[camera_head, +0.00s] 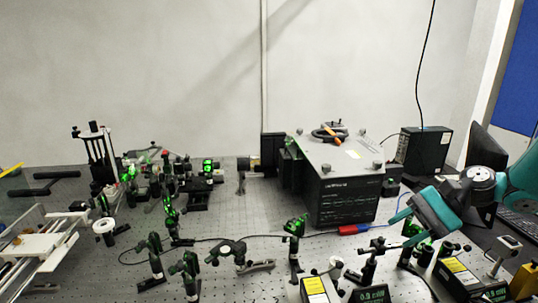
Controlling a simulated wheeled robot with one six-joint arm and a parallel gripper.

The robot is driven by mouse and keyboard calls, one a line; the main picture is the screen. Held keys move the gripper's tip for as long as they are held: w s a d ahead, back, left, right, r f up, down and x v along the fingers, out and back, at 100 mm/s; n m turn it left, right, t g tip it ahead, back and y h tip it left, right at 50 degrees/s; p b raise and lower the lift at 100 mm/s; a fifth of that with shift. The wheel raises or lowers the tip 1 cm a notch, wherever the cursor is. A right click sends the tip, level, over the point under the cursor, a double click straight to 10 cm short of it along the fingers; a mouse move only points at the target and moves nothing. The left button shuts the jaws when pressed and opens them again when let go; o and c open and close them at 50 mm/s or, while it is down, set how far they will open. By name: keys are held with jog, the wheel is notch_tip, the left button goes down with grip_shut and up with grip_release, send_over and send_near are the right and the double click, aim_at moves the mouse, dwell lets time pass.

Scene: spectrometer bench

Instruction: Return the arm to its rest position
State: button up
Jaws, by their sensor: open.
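My gripper (402,231) is at the right side of the head view, at the end of my teal and grey arm, which enters from the right edge. Its fingers point left and down, apart from each other, with nothing visible between them. It is over the front right of the optical bench (225,222), in front of the dark spectrometer box (345,200). Small optical mounts stand below it; I cannot tell the exact gap. The lower arm and my base are out of view.
Power meters (370,295) with yellow labels stand at the front right. A post mount (294,240) with green light is left of my gripper. A black case (424,150) stands behind. Several optics crowd the left.

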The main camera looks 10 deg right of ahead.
jog(key=s+a+r+n+g+h, duration=0.1)
jog(key=s+a+r+n+h, duration=0.2)
jog(key=a, duration=0.4)
jog(key=s+a+r+n+g+h, duration=0.1)
jog(key=s+a+r+n+h, duration=0.15)
jog(key=a+n, duration=0.35)
jog(key=s+a+r+n+t+h, duration=0.1)
jog(key=s+a+n, duration=0.2)
jog(key=s, duration=0.3)
jog(key=s+a+r+n+t+h+b, duration=0.1)
jog(key=s+a+n, duration=0.2)
jog(key=s+n, duration=0.3)
jog(key=shift+s+a+r+h, duration=0.15)
jog(key=shift+s+a+h, duration=0.15)
jog(key=shift+s, duration=0.25)
